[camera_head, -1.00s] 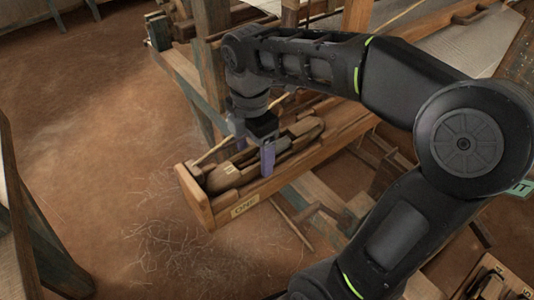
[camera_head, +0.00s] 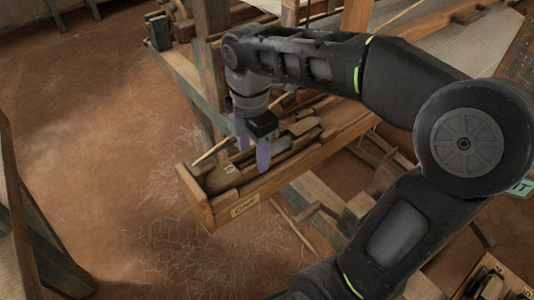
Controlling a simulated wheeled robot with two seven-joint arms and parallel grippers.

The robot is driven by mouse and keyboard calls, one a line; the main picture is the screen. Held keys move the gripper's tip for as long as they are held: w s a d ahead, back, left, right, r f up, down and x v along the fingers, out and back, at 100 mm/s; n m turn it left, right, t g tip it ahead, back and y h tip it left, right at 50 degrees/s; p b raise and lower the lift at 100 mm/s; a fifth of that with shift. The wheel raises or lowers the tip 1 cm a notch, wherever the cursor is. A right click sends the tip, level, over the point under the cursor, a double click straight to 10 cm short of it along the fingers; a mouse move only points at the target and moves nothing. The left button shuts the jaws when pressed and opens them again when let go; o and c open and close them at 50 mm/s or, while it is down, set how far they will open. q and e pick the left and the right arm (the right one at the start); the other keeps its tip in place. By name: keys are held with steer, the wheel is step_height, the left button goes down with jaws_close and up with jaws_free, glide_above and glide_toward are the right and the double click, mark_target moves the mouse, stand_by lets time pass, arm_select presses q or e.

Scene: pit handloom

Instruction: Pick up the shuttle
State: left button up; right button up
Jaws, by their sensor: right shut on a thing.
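The shuttle (camera_head: 224,180), a long dark brown wooden piece with a small pale label, lies in the long narrow wooden box in the middle of the view. My right gripper (camera_head: 254,155) reaches down into the box from above, with its purple fingers shut across the shuttle's middle part. The fingers and wrist hide some of the shuttle. I cannot tell whether it is clear of the box floor. My left gripper is not in view.
The wooden box (camera_head: 246,210) has raised walls and a paper label on its near side. Loom posts and beams (camera_head: 213,60) stand close behind my right wrist. Cloth lies at the upper right. Bare earth floor (camera_head: 100,130) is open on the left.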

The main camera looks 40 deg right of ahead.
jaws_close()
steer(key=shift+r, duration=0.15)
steer(key=shift+r, duration=0.35)
step_height(320, 180, up, 5)
steer(key=shift+f+p, duration=0.1)
steer(key=shift+p, duration=0.45)
step_height(320, 180, up, 4)
steer(key=p, duration=0.4)
steer(key=shift+r, duration=0.2)
steer(key=shift+f, duration=0.1)
